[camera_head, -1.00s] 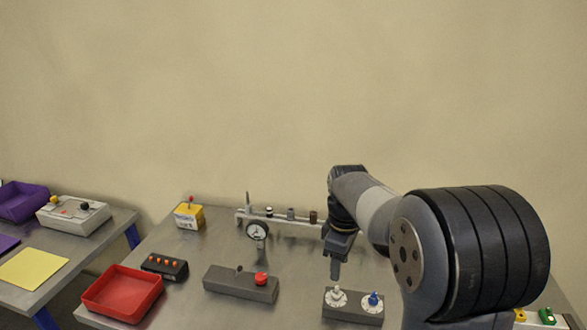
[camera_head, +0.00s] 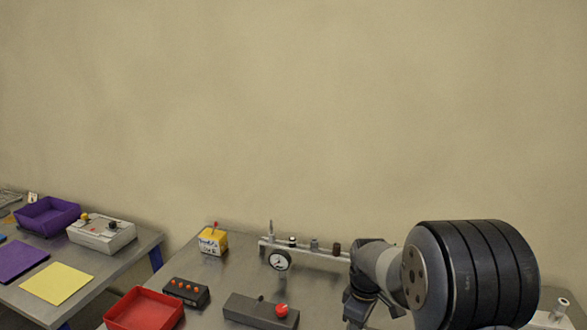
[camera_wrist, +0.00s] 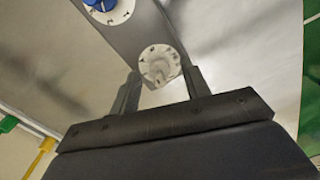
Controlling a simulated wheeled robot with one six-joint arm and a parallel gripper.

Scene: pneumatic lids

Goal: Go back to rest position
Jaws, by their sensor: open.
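My gripper (camera_wrist: 160,90) is open and empty in the wrist view, its two fingers apart. Between and beyond the fingertips is a white dial knob (camera_wrist: 158,65) on a grey box (camera_wrist: 150,32). A blue knob on a white dial (camera_wrist: 105,8) sits on the same box at the top left. I cannot tell how far the fingers are from the white knob. In the head view my arm (camera_head: 385,270) is folded at the lower right, and the fingertips are below the frame edge.
The metal table holds a red tray (camera_head: 145,310), a black button box (camera_head: 187,291), a grey box with a red button (camera_head: 262,310), a yellow box (camera_head: 213,240) and a gauge (camera_head: 279,260) on a rail. A second table at left holds a purple bin (camera_head: 48,216) and a yellow sheet (camera_head: 57,283).

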